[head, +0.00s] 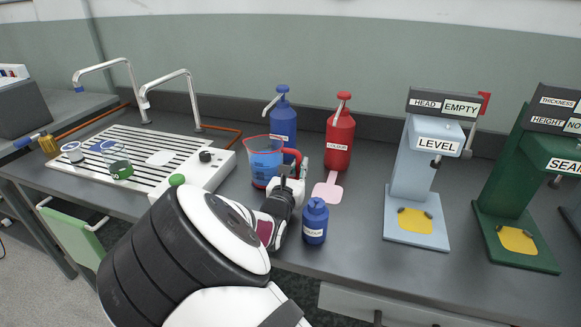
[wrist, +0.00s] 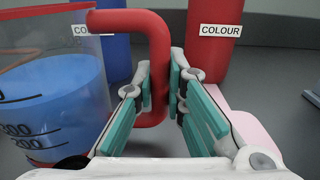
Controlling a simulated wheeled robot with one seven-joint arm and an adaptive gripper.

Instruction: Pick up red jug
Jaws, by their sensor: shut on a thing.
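The red jug (head: 262,165) is a clear measuring jug with a red rim and red handle, holding blue liquid. It stands on the grey counter, left of the red pump bottle in the head view. In the wrist view the jug (wrist: 50,100) fills the left side, with volume marks on its wall. Its red handle (wrist: 157,60) runs down between the teal finger pads. My gripper (wrist: 160,100) is shut on the handle; in the head view my gripper (head: 290,180) is at the jug's right side, partly hiding the handle.
A blue pump bottle (head: 283,120) and red pump bottle (head: 340,138) labelled COLOUR stand behind. A small blue bottle (head: 315,222) is close to my gripper's right.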

